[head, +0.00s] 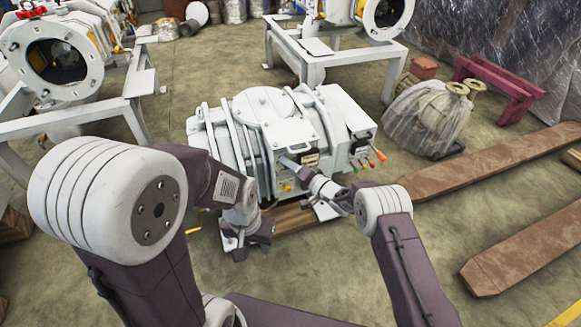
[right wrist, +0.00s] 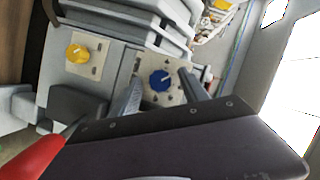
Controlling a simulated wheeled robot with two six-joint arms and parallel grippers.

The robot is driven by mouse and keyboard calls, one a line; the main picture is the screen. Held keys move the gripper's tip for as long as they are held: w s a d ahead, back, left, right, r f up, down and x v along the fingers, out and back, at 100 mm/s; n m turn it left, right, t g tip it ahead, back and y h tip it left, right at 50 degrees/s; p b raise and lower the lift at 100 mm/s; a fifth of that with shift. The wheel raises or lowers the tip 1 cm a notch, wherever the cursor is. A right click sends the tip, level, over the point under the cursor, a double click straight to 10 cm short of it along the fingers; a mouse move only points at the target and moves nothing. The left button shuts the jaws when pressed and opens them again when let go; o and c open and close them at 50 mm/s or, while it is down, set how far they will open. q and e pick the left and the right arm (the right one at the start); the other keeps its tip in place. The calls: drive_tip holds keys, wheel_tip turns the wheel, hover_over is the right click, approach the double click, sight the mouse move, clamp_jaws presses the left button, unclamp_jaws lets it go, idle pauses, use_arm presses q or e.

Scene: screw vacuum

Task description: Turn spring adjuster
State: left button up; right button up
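A white ribbed machine (head: 265,115) stands in the middle of the head view. In the right wrist view, a blue knob (right wrist: 160,80) with a light pointer line sits on a pale plate with dark marks. A yellow knob (right wrist: 77,53) sits on another plate to its left. I cannot tell which is the spring adjuster. My right gripper (right wrist: 160,87) is open, one finger on each side of the blue knob; contact is unclear. In the head view, my right gripper (head: 288,164) is at the machine's front. My left gripper (head: 238,250) is low at the machine's left; its fingers are unclear.
A red handle (right wrist: 38,158) is close at the lower left in the right wrist view. Coloured levers (head: 370,160) stick out at the machine's right end. A wrapped part (head: 425,118) and brown beams (head: 500,165) lie to the right. White stands (head: 310,65) stand behind.

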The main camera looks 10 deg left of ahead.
drive_tip(key=b+v, duration=0.9)
drive_tip(key=b, duration=0.5)
